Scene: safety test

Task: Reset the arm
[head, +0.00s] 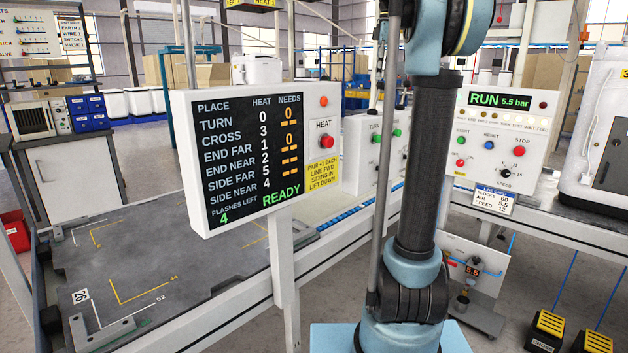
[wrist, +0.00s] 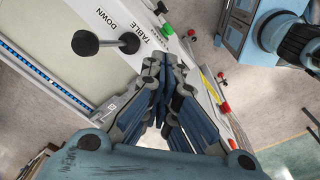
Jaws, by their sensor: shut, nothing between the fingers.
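My gripper (wrist: 163,62) is in the wrist view, with its blue-padded fingers shut and nothing between them. It is above a white panel (wrist: 130,20) lettered "TABLE DOWN". A black ball-ended lever (wrist: 86,43) stands on that panel, left of my fingertips and apart from them. My arm (head: 435,170) rises through the middle of the head view. The gripper does not show there.
A heat display (head: 245,150) reading READY stands left of my arm. Behind is a control box (head: 365,140). At right is a RUN 5.5 bar panel (head: 498,130). A grey table (head: 130,270) lies at left. Yellow pedals (head: 546,330) are on the floor.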

